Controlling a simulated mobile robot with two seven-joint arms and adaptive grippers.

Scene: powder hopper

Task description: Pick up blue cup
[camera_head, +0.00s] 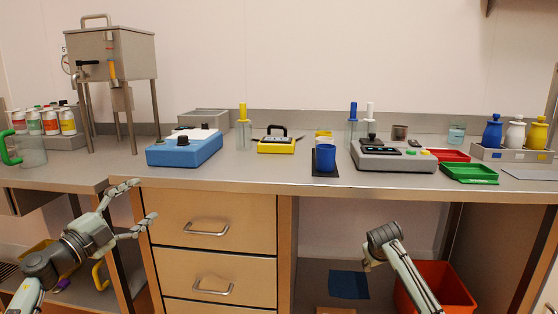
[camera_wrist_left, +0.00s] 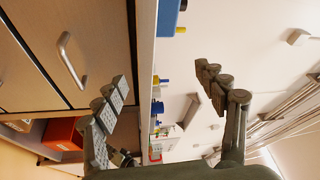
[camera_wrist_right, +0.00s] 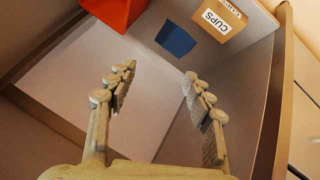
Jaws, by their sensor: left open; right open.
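My left gripper (camera_head: 147,203) is open and empty in front of the drawers, below the counter edge, well left of the cup. In the left wrist view, its fingers (camera_wrist_left: 168,92) are wide apart with nothing between them. My right gripper (camera_wrist_right: 155,92) is open and empty in the right wrist view, facing the space under the counter. In the head view the right arm is below and right of the cup, its fingers mostly hidden.
A blue device (camera_head: 185,148) and a yellow device (camera_head: 277,145) stand left of the cup. A grey scale (camera_head: 393,156) is close on its right, then a green tray (camera_head: 469,173). The counter edge (camera_head: 250,187) lies above both grippers. A red bin (camera_head: 447,286) stands below.

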